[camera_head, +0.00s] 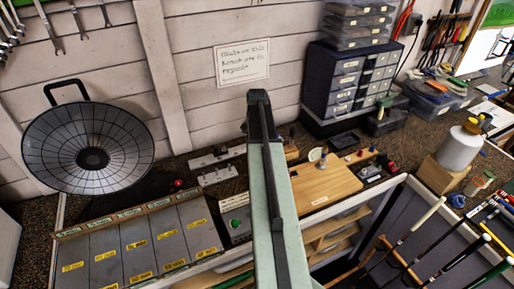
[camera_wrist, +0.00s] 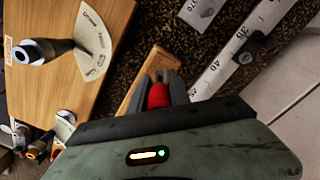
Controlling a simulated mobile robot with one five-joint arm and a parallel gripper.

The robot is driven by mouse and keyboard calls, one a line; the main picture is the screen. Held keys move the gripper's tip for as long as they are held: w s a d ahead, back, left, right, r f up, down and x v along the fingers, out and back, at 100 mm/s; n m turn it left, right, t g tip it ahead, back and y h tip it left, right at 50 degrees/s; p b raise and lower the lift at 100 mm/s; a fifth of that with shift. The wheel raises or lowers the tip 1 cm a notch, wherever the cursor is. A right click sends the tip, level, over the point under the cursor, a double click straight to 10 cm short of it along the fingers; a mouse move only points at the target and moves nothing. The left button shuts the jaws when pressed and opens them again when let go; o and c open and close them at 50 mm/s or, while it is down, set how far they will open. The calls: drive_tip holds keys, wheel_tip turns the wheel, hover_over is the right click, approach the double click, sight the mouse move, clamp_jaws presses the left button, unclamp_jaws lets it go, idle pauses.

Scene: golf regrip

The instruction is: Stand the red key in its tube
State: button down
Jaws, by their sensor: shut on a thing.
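My gripper (camera_wrist: 160,88) is shut on a red thing, which I take to be the red key (camera_wrist: 158,96), in the wrist view. Its red body sits between the two grey fingers. Beyond it lies a narrow wooden block (camera_wrist: 137,92), between the wooden board and the ruler. I cannot tell whether the key touches this block or is above it. Its lower end is hidden, and I cannot make out its tube for certain. In the head view my arm hides the fingertips and the held key.
The wooden board (camera_head: 322,187) lies right of my arm; a dark post with a silver end (camera_wrist: 40,51) stands on it. A white ruler (camera_wrist: 238,46) lies beside the block. Drawer cabinets (camera_head: 347,85) stand behind, grey labelled bins (camera_head: 150,241) at left, a white bottle (camera_head: 459,148) at right.

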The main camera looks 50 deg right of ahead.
drive_tip(key=shift+f+b, duration=0.5)
drive_tip(key=shift+f, duration=0.1)
drive_tip(key=c, duration=1.1)
unclamp_jaws()
drive_tip(key=shift+r, duration=0.1)
wheel_tip(320, 180, up, 8)
drive_tip(key=p, duration=0.8)
